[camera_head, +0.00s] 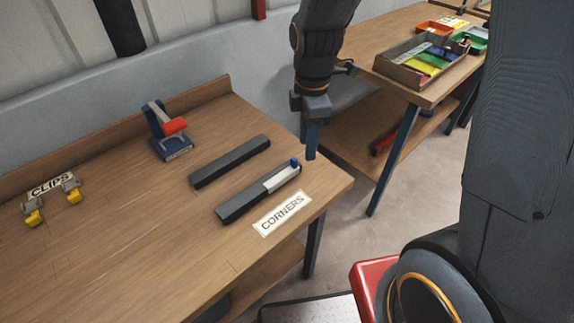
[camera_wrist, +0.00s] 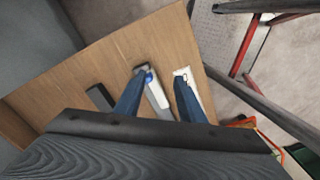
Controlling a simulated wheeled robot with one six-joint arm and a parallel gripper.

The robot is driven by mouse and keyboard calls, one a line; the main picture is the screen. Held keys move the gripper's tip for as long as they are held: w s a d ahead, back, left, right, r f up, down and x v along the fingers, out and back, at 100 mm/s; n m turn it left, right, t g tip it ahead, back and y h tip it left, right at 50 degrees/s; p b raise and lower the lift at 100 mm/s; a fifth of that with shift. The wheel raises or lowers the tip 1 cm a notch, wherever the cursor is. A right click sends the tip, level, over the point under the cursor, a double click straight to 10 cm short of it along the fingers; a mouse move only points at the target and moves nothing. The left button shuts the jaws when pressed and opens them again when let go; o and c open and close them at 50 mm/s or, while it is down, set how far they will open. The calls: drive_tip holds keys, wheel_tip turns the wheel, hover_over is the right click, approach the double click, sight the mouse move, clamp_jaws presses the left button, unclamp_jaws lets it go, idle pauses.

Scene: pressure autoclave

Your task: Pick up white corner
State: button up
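The white corner (camera_head: 279,180) is a long white piece with a blue knob at its far end. It lies in the front dark holder bar (camera_head: 236,207) on the wooden workbench, behind the CORNERS label (camera_head: 283,213). In the wrist view the white corner (camera_wrist: 156,98) and its blue knob show between my two blue fingers. My gripper (camera_head: 311,142) points down above and to the right of the corner, near the bench's right end, apart from it. The wrist view shows my gripper (camera_wrist: 160,80) open and empty, its left finger hiding part of the holder.
A second dark bar (camera_head: 230,162) lies behind the holder. A blue stand with a red roller (camera_head: 172,132) is farther back. Yellow clips (camera_head: 34,218) sit by the CLIPS label (camera_head: 51,186) at left. Another table (camera_head: 395,35) holds a compartment tray (camera_head: 400,74). The bench's front left is clear.

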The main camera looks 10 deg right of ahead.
sight(293, 159)
drive_tip(key=a+n, duration=0.1)
drive_tip(key=n, duration=0.1)
drive_tip(key=w+a+n+p, duration=0.1)
drive_tip(key=n, duration=0.1)
drive_tip(key=w+a+r+n+p, duration=0.1)
drive_tip(key=n, duration=0.1)
drive_tip(key=shift+f+p, duration=1.6)
drive_tip(key=shift+f, duration=2.25)
clamp_jaws()
